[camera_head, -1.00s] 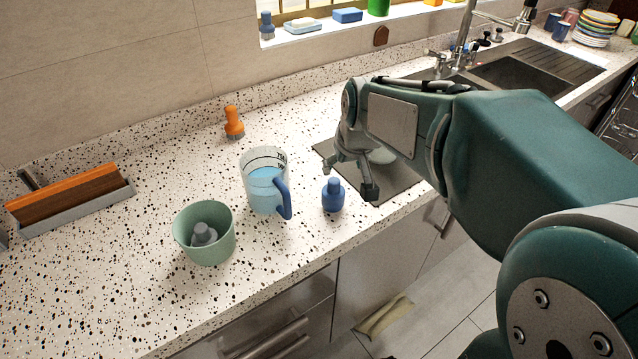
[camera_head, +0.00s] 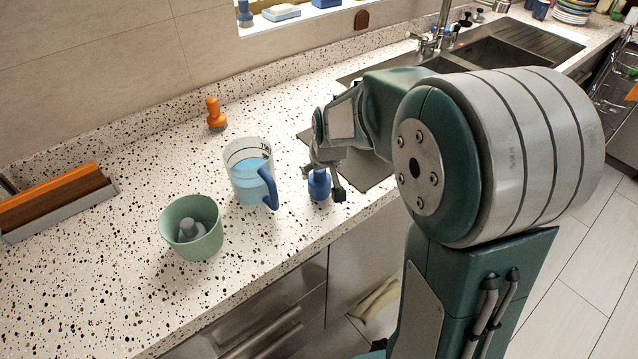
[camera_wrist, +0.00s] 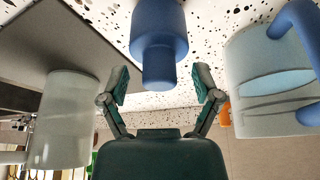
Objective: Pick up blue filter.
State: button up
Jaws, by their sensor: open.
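The blue filter (camera_head: 319,184) is a small blue bottle-shaped piece standing upright on the speckled counter, just right of the measuring jug's handle. My gripper (camera_head: 322,184) is at the filter, its fingers at either side of it in the head view and partly covering it. In the wrist view the filter (camera_wrist: 158,45) lies ahead of and between the open fingertips of my gripper (camera_wrist: 160,88), with gaps at both sides. The fingers are open and hold nothing.
A clear measuring jug (camera_head: 248,180) with blue liquid stands close by the filter. A whitish cup (camera_wrist: 66,125) is on the other side.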

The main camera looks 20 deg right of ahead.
jog(key=shift+w+f, duration=0.15)
jog(key=shift+f, duration=0.25)
grip_shut()
jog(key=shift+r, duration=0.1)
jog(key=shift+r, duration=0.3)
notch_tip(320, 180, up, 2)
jog(key=shift+r, duration=0.1)
jog(key=s+d+r, duration=0.2)
jog(key=s+r, duration=0.8)
jog(key=s, duration=0.3)
jog(key=shift+s+d, duration=0.35)
jog(key=shift+d, duration=0.05)
